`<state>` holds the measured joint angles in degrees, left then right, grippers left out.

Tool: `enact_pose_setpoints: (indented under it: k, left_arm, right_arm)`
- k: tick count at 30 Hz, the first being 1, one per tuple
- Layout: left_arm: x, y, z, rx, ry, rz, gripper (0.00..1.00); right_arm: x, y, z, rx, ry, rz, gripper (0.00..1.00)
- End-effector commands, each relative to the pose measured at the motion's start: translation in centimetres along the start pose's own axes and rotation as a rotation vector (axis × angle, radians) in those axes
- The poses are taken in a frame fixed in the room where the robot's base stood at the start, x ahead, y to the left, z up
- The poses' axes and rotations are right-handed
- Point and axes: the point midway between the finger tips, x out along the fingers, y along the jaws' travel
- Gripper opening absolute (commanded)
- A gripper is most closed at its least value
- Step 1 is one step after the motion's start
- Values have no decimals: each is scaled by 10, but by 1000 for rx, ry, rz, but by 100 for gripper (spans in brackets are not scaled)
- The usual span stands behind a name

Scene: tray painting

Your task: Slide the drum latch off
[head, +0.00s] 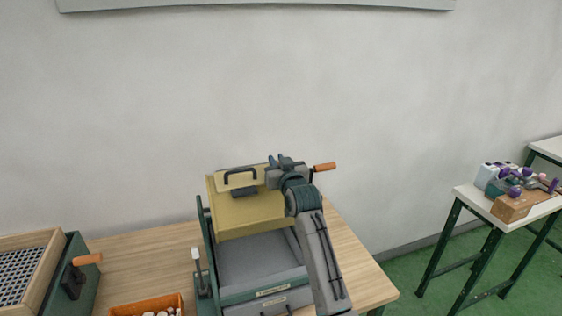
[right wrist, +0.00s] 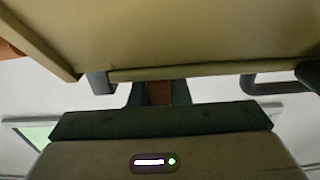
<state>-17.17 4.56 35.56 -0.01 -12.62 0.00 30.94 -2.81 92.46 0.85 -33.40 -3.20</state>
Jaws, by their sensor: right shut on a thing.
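The yellow drum (head: 250,214) sits in a green frame on the wooden table, with a black handle (head: 240,175) on its upper face. My right gripper (head: 272,162) is at the drum's upper right edge, right of the handle, and is shut on the drum latch. The wrist view shows the drum (right wrist: 200,35) above, and a narrow brown piece, the latch (right wrist: 158,92), between the fingers. Most of the latch is hidden by the gripper. The handle (right wrist: 275,86) also shows there at right. My left gripper is not in view.
An orange crank grip (head: 324,166) sticks out close right of my right gripper. A grey tray (head: 258,260) lies below the drum. An orange bin (head: 148,305) and a mesh-topped box (head: 25,270) stand at left. A side table (head: 470,195) stands at right.

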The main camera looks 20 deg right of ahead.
Motion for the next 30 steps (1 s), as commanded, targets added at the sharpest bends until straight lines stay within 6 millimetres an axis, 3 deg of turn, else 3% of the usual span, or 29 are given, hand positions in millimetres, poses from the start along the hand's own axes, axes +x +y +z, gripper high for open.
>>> enact_pose_setpoints:
  k: [4,12,13,16,25,30]
  left_arm:
    - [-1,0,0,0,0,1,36]
    - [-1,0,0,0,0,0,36]
    - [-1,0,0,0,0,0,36]
    - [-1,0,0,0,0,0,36]
    - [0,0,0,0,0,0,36]
    - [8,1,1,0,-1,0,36]
  right_arm:
    - [0,-19,0,4,-2,-2,0]
    - [0,-20,1,3,-3,-2,0]
    - [0,-20,1,3,-3,-2,22]
    - [0,-20,1,3,-2,-2,38]
    - [-1,-19,1,2,-1,-1,38]
    - [-16,-20,4,2,0,-1,38]
